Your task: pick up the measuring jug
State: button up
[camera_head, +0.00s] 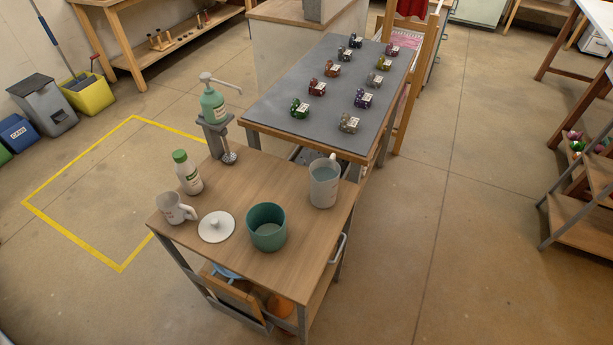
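The measuring jug (324,187) is a tall pale grey vessel with a handle at its upper right side. It stands upright near the far right corner of the wooden cart top (245,187), and its inside looks bluish-grey. No gripper of mine is in view, so I cannot see where it is relative to the jug.
A green pot (266,230), white lid (216,227), white mug (174,208) and green-capped bottle (187,173) share the cart top. A green pump bottle (213,104) stands in a holder at the back. A grey table (330,115) with several small items adjoins behind.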

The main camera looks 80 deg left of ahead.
aim_at(324, 172)
jog(key=i+j+u, duration=0.25)
jog(key=i+u, duration=0.25)
jog(key=i+j+u, duration=0.1)
jog(key=i+u, duration=0.4)
jog(key=i+l+u, duration=0.1)
jog(key=i+u, duration=0.4)
jog(key=i+l+u, duration=0.3)
jog(key=u, duration=0.2)
jog(key=i+u, duration=0.15)
jog(key=u, duration=0.3)
jog(key=i+u, duration=0.15)
jog(key=u, duration=0.3)
jog(key=i+l+u, duration=0.1)
jog(key=u, duration=0.35)
jog(key=i+l+u, duration=0.1)
jog(key=l+u, duration=0.15)
jog(key=u, duration=0.25)
jog(key=i+l+u, duration=0.1)
jog(key=u, duration=0.35)
jog(key=l+u, duration=0.3)
jog(key=u, duration=0.15)
jog(key=i+l+u, duration=0.1)
jog(key=u, duration=0.3)
jog(key=l+u, duration=0.15)
jog(key=u, duration=0.3)
jog(key=i+l+u, duration=0.1)
jog(key=u, duration=0.3)
jog(key=l+u, duration=0.4)
jog(key=j, duration=0.1)
